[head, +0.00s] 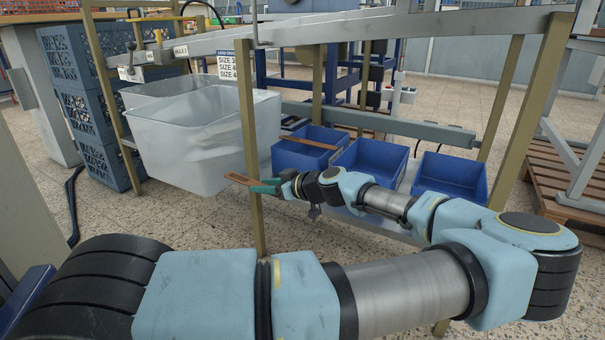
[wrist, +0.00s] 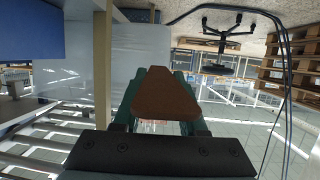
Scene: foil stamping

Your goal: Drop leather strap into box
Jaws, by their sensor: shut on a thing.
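My gripper (head: 262,186) is shut on a brown leather strap (head: 240,180), which sticks out from the fingertips to the left. In the head view the strap shows near a tan post, below the right end of a large translucent white bin (head: 180,150). Another brown strap (head: 310,142) lies across the left blue box (head: 294,157). A middle blue box (head: 371,158) and a right blue box (head: 447,175) stand beside it; their insides are partly hidden.
A tan upright post (head: 249,130) stands close by my gripper, and another (head: 530,110) stands at the right. Sloping grey rails (head: 330,28) run above the boxes. Stacked blue crates (head: 88,110) stand at the left. A wooden pallet (head: 560,190) lies at the right.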

